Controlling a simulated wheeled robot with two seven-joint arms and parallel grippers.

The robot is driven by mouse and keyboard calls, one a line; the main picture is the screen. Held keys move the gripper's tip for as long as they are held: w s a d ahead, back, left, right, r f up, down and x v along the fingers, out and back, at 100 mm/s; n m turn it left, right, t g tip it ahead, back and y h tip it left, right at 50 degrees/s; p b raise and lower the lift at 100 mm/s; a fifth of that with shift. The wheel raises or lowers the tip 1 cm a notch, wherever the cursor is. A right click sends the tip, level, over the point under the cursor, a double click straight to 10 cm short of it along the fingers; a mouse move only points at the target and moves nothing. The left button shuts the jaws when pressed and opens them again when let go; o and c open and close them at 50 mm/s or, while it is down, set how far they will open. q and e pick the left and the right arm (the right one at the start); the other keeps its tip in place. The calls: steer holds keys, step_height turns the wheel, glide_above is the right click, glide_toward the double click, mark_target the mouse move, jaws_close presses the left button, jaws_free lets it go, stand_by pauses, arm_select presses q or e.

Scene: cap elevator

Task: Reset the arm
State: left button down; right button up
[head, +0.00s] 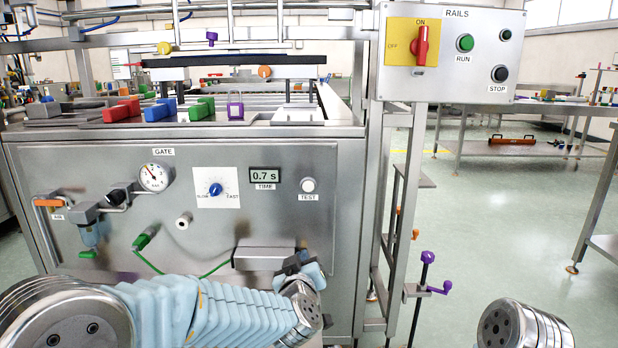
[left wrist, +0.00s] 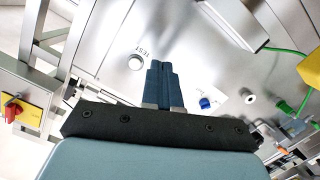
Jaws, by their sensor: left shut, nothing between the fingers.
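My left arm comes in from the lower left of the head view, its pale blue sleeve reaching right along the bottom. My left gripper (head: 300,264) is at its end, low in front of the machine's front panel (head: 120,170). In the left wrist view the two dark fingers of the left gripper (left wrist: 165,82) are together, with nothing between them. They point at the panel near the white TEST button (left wrist: 136,62). I cannot tell the gap to the panel. Of my right arm only a round metal joint shows at the lower right of the head view; the right gripper is out of sight.
The panel carries a gauge (head: 154,177), a blue knob (head: 216,189), a time display (head: 265,175) and a green cable (head: 160,268). A protruding metal box (head: 264,258) is close to my left gripper. A RAILS switch box (head: 450,52) stands upper right. Open floor lies right.

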arm_select(q)
steer(key=s+a+f+m+g, duration=0.1)
steer(key=s+a+f+g, duration=0.1)
steer(key=f, duration=0.7)
steer(key=s+a+f+m+g+h, duration=0.1)
steer(key=s+a+f+g, duration=0.2)
steer(key=f, duration=0.6)
steer(key=s+a+f+g, duration=0.2)
steer(key=f, duration=0.8)
steer(key=s+a+f+g, duration=0.1)
steer(key=s+f+g, duration=0.2)
steer(key=s+f, duration=0.2)
steer(key=s+a+f+g+h, duration=0.1)
steer(key=s+f, duration=0.4)
steer(key=s, duration=0.6)
steer(key=s+a+f+g+h, duration=0.1)
steer(key=s+f+g, duration=0.3)
steer(key=s, duration=0.4)
steer(key=shift+a+f+m+g+p, duration=0.15)
steer(key=shift+f+m+g+p, duration=0.15)
steer(key=shift+f, duration=0.2)
